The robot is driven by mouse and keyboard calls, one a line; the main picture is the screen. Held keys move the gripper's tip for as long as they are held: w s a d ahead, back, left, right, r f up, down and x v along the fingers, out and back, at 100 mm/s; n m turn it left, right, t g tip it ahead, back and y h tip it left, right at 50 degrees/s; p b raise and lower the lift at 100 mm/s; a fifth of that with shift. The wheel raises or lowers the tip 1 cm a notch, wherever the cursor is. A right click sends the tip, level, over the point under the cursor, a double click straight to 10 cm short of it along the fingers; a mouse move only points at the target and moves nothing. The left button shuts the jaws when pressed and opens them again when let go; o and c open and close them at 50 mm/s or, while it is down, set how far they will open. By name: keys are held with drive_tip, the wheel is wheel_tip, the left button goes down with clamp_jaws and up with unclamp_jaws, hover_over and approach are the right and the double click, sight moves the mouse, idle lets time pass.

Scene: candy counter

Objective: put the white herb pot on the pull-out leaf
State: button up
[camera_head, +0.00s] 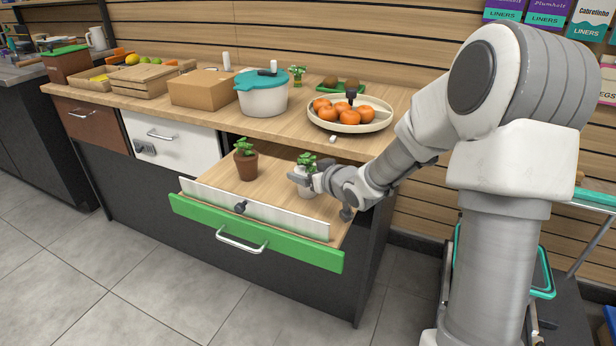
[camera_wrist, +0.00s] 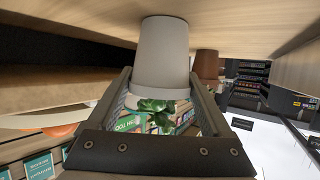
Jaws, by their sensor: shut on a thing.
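The white herb pot (camera_head: 306,187), with green leaves on top, is upright over the right part of the pull-out leaf (camera_head: 272,185). My gripper (camera_head: 311,178) is shut on it from the right. In the wrist view, which is upside down, the white pot (camera_wrist: 163,60) sits between my two fingers (camera_wrist: 165,100). Its base is at or very close to the leaf's wooden surface; I cannot tell whether it touches. My gripper partly hides the pot in the head view.
A brown herb pot (camera_head: 245,165) stands on the leaf to the left. A white strip with a dark knob (camera_head: 240,207) runs along the leaf's front, above the green front (camera_head: 290,248). The counter above holds a fruit bowl (camera_head: 375,126) and a teal-lidded pot (camera_head: 262,98).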

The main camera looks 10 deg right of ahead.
drive_tip(key=shift+r, duration=0.1)
drive_tip(key=o, duration=1.3)
drive_tip(key=shift+f, duration=0.2)
drive_tip(key=shift+r, duration=0.1)
drive_tip(key=shift+s+r, duration=0.1)
drive_tip(key=shift+r, duration=0.2)
drive_tip(key=p+v, duration=0.4)
drive_tip(key=v, duration=0.7)
drive_tip(key=shift+s+d, duration=0.15)
drive_tip(key=shift+s, duration=0.3)
